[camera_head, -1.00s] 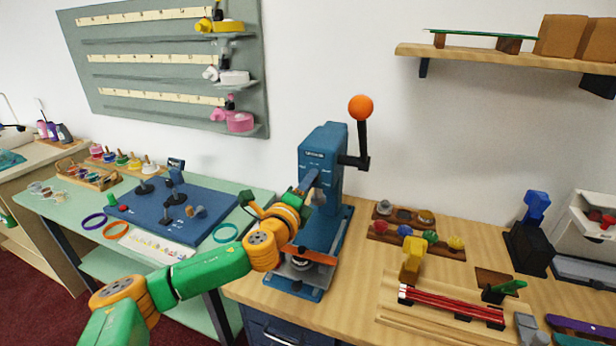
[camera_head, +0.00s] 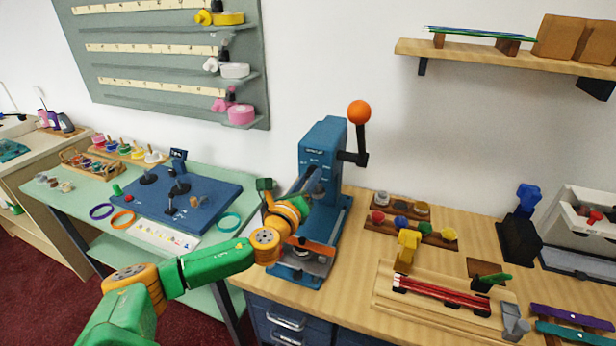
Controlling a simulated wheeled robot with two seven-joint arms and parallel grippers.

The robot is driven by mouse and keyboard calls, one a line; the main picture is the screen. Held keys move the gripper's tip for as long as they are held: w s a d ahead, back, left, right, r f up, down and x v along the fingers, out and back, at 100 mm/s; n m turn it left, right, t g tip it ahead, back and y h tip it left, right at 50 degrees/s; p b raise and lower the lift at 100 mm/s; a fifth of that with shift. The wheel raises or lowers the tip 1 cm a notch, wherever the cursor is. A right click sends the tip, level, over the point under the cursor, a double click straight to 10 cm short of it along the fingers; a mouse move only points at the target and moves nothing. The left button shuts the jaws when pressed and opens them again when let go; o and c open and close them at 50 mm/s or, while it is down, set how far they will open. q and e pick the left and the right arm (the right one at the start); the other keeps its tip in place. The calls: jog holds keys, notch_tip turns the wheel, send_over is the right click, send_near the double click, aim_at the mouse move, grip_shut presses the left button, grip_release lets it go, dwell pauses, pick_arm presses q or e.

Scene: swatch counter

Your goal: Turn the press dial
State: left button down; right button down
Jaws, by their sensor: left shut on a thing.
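The blue press (camera_head: 322,150) stands upright on the wooden counter, with a black lever (camera_head: 361,140) topped by an orange ball (camera_head: 358,112). My left gripper (camera_head: 306,244) reaches in from the left at the front of the press, low over its base (camera_head: 296,275). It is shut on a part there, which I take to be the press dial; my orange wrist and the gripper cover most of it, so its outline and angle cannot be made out. My right gripper is not in view.
Right of the press are a wooden rack of coloured knobs (camera_head: 412,228), a wooden fixture with red rods (camera_head: 440,290) and a black stand (camera_head: 518,240). A green table with a blue board (camera_head: 180,200) is at the left. A shelf (camera_head: 500,55) hangs above.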

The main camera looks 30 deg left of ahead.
pick_arm(q)
jog(key=shift+a+r, duration=0.1)
jog(key=shift+r, duration=0.15)
dwell(0.3)
jog(key=c, duration=0.7)
grip_release()
jog(key=shift+o, duration=0.9)
jog(key=shift+w+f, duration=0.1)
jog(key=shift+f, duration=0.1)
jog(key=b+v, duration=0.1)
jog(key=v, duration=0.6)
jog(key=shift+b, duration=0.35)
